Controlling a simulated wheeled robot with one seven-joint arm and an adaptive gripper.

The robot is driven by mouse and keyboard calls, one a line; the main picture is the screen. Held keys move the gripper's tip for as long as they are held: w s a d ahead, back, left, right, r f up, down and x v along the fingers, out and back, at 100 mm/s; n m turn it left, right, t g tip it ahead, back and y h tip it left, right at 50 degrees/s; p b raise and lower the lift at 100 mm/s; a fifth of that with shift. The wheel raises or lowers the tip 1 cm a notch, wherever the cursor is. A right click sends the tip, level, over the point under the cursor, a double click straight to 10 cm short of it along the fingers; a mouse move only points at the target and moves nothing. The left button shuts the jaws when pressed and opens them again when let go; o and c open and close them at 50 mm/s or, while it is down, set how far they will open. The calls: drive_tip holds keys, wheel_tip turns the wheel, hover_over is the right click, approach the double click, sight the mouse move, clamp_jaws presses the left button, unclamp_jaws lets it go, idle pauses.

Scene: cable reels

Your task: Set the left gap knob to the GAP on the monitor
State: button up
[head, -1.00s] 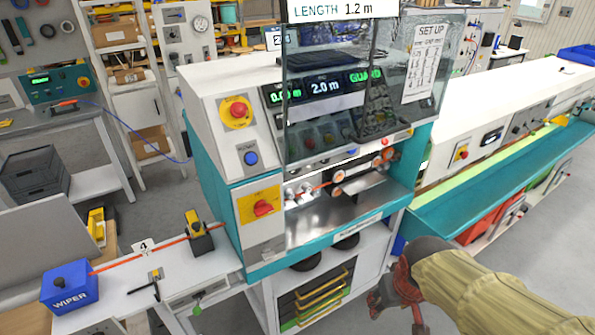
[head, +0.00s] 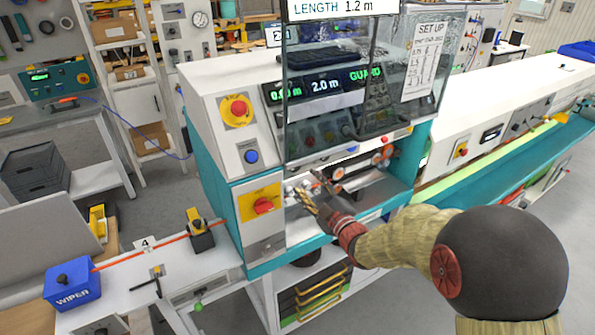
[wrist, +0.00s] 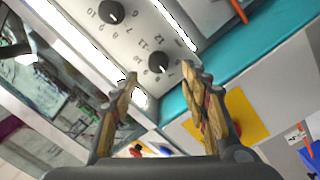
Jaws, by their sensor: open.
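Two black knobs with white pointer lines sit on a pale panel in the wrist view. I cannot tell which is the left gap knob. My gripper (wrist: 160,74) is open, its fingertips on either side of the nearer knob in the picture, apparently short of it. In the head view my gripper (head: 308,187) is at the machine's opening and hides part of it. The monitor (head: 343,8) shows LENGTH 1.2 m; no GAP line is visible.
A clear guard (head: 330,125) hangs over the machine front above my gripper. A red switch on a yellow plate (head: 262,206) is left of the opening. An orange cable (head: 140,254) runs from the blue wiper box (head: 72,284) towards the machine.

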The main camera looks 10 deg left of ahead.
sight(296, 168)
drive_tip(key=x, duration=0.7)
drive_tip(key=shift+w+a+r, duration=0.2)
drive_tip(key=shift+w, duration=0.15)
drive_tip(key=shift+c, duration=1.3)
drive_tip(key=c, duration=0.9)
